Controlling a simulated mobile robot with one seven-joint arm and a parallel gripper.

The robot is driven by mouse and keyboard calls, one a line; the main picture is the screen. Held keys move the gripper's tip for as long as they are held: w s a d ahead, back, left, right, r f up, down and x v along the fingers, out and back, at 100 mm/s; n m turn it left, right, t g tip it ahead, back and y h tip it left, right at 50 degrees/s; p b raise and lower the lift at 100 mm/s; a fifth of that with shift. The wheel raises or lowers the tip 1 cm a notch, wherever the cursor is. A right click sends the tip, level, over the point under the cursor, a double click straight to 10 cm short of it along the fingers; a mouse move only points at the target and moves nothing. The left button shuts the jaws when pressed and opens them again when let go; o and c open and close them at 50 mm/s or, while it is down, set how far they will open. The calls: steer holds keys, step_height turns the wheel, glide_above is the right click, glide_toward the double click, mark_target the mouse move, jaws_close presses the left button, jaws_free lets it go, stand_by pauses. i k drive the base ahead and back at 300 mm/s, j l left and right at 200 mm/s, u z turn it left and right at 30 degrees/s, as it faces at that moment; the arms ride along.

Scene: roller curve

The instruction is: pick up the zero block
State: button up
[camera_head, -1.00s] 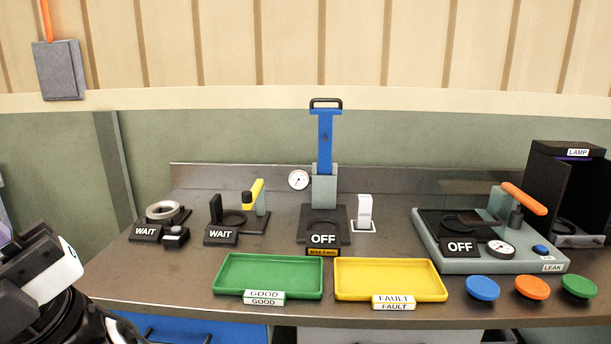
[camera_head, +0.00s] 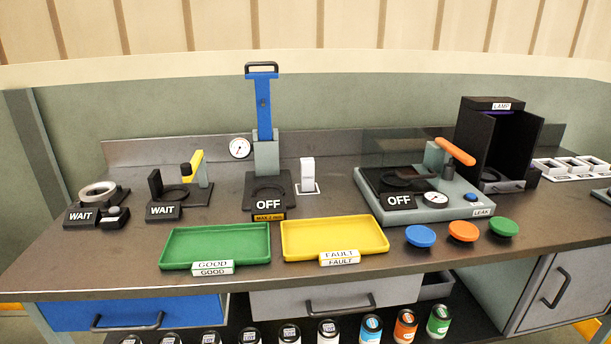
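An upright white block (camera_head: 307,171) stands on a small white-edged base (camera_head: 307,188) on the bench, just right of the blue-handled press (camera_head: 265,150). It is the likeliest zero block, but no readable label confirms this. Nothing touches it from above. My gripper is not in view.
A green GOOD tray (camera_head: 166,250) and a yellow FAULT tray (camera_head: 380,236) lie along the bench front. Left are two WAIT fixtures (camera_head: 83,216); right are the leak tester (camera_head: 428,203), coloured knobs (camera_head: 420,236) and black lamp box (camera_head: 487,140). Several cans (camera_head: 372,328) stand below.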

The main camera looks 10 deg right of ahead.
mark_target(307, 163)
steer(key=i+l, duration=0.2)
steer(key=i, duration=0.3)
steer(key=i+l, duration=0.25)
steer(key=i, duration=0.25)
steer(key=i+l, duration=0.2)
steer(key=i, duration=0.3)
